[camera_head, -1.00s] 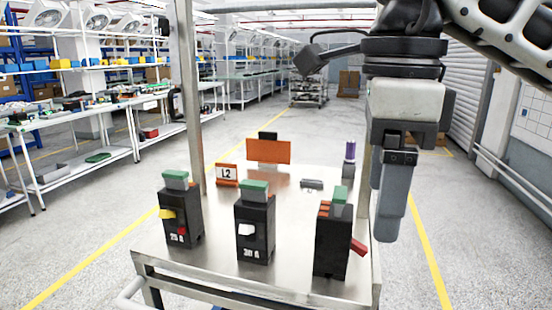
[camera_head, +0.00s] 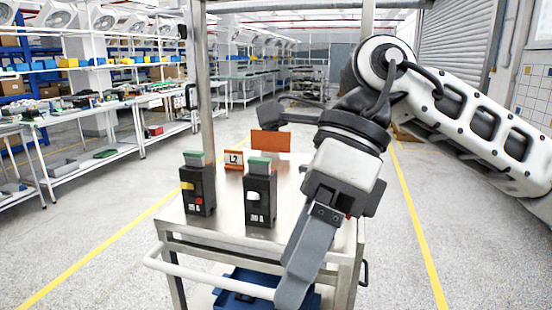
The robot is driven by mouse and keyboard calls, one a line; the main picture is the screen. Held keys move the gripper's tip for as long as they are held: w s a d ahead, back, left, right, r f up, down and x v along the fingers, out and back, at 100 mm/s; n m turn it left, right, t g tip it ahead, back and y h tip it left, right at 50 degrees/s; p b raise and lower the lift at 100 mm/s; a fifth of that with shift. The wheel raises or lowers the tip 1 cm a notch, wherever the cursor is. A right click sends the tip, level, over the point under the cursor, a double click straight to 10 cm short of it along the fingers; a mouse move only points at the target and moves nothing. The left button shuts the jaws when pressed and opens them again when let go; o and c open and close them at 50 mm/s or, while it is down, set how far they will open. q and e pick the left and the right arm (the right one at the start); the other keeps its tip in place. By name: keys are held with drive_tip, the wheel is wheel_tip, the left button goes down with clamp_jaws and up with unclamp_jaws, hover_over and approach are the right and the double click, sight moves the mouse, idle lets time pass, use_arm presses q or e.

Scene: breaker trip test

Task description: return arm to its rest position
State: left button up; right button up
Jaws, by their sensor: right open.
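My right gripper (camera_head: 292,288) hangs tilted in front of the metal cart (camera_head: 228,226), its fingers pointing down and left past the front edge. It is open and I see nothing in it; its fingers overlap in this view. My right arm (camera_head: 478,130) reaches in from the right. Two black breakers with green tops stand upright on the cart. The left breaker (camera_head: 198,190) has a yellow part and a red part on its front. The middle breaker (camera_head: 261,198) has a white lever. The third breaker is hidden behind my gripper. My left gripper is out of view.
An orange panel (camera_head: 270,141) and an L2 sign (camera_head: 234,159) stand on the cart behind the breakers. A white handle rail (camera_head: 205,276) runs along its front, and a blue bin (camera_head: 235,282) sits below. Floor is clear right of the cart.

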drive_tip(key=s+a+r+m+g+y, duration=0.1)
drive_tip(key=a+r+m+g+y, duration=0.1)
drive_tip(key=a+m+g+y, duration=0.8)
drive_tip(key=w+d+f+m+t+y, duration=0.2)
drive_tip(key=w+d+f+m+t, duration=0.3)
drive_tip(key=m+t, duration=0.85)
drive_tip(key=w+d+f+m+t+y, duration=0.35)
drive_tip(key=w+f+m+t, duration=0.5)
drive_tip(key=t, duration=0.85)
drive_tip(key=s+d+f+m+t+h, duration=0.1)
drive_tip(key=d+f+m+h, duration=0.3)
drive_tip(key=f+m+h, duration=0.25)
drive_tip(key=s+d+f+m+h, duration=0.2)
drive_tip(key=d+f+m+h, duration=0.2)
drive_tip(key=f+m+h, duration=0.3)
drive_tip(key=s+d+f+m+g+h, duration=0.2)
drive_tip(key=s+f, duration=0.4)
drive_tip(key=f, duration=0.3)
drive_tip(key=s+d+f+m+g+h, duration=0.2)
drive_tip(key=s+d+f+g, duration=0.2)
drive_tip(key=s+f, duration=0.3)
wheel_tip(320, 180, down, 2)
drive_tip(key=shift+d+f+g, duration=0.2)
drive_tip(key=shift+f+g, duration=0.05)
drive_tip(key=shift+g, duration=0.1)
